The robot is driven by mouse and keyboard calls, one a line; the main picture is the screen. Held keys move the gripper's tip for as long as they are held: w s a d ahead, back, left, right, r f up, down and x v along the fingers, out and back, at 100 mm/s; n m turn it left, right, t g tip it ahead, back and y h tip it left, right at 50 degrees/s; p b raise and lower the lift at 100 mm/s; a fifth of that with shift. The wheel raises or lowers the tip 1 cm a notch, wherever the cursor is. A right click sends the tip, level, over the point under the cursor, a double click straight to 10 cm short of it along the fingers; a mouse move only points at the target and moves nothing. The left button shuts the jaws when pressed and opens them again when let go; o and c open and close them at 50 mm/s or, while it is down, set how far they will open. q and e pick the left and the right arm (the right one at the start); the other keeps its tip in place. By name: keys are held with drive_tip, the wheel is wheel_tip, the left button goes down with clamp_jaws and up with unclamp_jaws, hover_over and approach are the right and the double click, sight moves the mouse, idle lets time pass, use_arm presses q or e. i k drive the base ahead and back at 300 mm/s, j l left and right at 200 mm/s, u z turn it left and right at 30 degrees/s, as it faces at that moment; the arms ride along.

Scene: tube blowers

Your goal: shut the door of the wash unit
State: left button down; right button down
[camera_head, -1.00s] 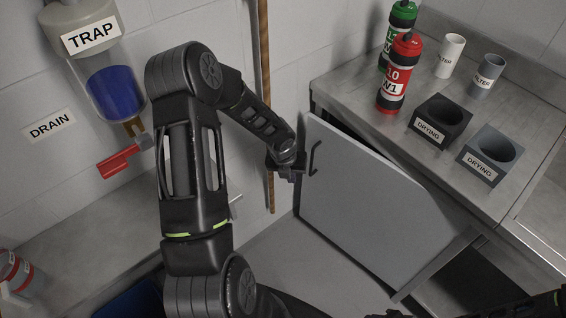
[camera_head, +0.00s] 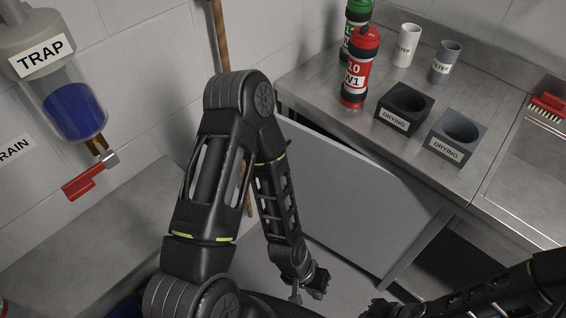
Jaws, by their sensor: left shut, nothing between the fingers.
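The grey door (camera_head: 350,205) of the wash unit stands below the steel counter (camera_head: 330,95). It is ajar, with a dark gap between its top edge and the counter front. My left arm crosses in front of the door's left part, and the door handle is hidden. My left gripper (camera_head: 316,284) is shut and empty, low in front of the door's lower part. I cannot tell whether it touches the door. My right arm (camera_head: 505,290) comes in at the lower right; its gripper's jaws cannot be made out.
On the counter stand a red bottle (camera_head: 358,75), a green bottle (camera_head: 357,20), two filter cups (camera_head: 406,45) (camera_head: 446,62) and two drying blocks (camera_head: 403,108) (camera_head: 457,138). A trap (camera_head: 72,105) with a red valve handle (camera_head: 84,183) hangs on the left wall.

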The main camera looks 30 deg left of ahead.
sight(348, 203)
drive_tip(key=i+l, duration=0.3)
drive_tip(key=l, duration=0.2)
drive_tip(key=u, duration=1.85)
